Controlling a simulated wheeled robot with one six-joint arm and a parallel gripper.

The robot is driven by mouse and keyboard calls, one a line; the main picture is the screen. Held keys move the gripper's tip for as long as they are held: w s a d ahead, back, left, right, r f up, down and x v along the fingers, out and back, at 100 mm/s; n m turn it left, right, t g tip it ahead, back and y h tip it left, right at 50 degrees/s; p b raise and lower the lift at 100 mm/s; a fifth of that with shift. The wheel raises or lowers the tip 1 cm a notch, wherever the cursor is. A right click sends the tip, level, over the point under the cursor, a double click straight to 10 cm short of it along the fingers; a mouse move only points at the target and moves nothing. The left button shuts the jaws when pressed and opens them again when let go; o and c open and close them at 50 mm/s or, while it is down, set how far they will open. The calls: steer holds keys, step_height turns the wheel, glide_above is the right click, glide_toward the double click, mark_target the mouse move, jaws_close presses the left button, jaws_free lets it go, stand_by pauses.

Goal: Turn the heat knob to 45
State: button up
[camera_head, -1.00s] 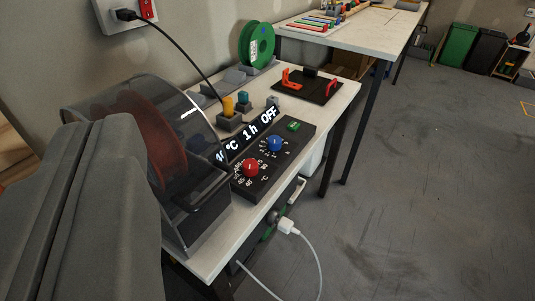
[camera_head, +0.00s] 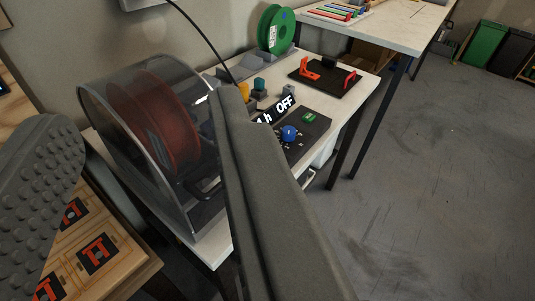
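My gripper (camera_head: 138,112) is open and empty. Its studded left finger is at the left edge and its smooth grey right finger crosses the middle of the view. The filament dryer, a clear drum with a red-brown spool (camera_head: 160,125), shows between the fingers, farther off. The dryer's control panel (camera_head: 314,130) lies to its right, partly behind the right finger. A blue knob (camera_head: 290,133) shows just right of that finger. The red heat knob and its scale are hidden behind the finger.
The white bench (camera_head: 358,84) holds a green spool (camera_head: 275,30), yellow and teal pegs, and a black mat (camera_head: 330,78) with red parts. A wooden board (camera_head: 115,270) with red-marked black tiles is at lower left. A second table stands behind.

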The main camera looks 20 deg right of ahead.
steer(key=shift+o, duration=0.9)
steer(key=w+d+f+n+g, duration=0.1)
steer(key=w+g, duration=0.3)
steer(key=w, duration=0.5)
steer(key=shift+w+d+f+n+h, duration=0.3)
steer(key=shift+d+f, duration=0.1)
steer(key=shift+d, duration=0.2)
steer(key=w+d+f+n+g, duration=0.2)
steer(key=w+d+f+g, duration=0.4)
steer(key=w, duration=0.4)
steer(key=w+d+f+n+g, duration=0.35)
steer(key=w+f+g, duration=0.3)
steer(key=w, duration=0.35)
steer(key=shift+m+g, duration=0.25)
steer(key=shift+m, duration=0.1)
steer(key=f, duration=1.1)
steer(key=d+f, duration=0.1)
steer(key=f, duration=0.5)
steer(key=c, duration=1)
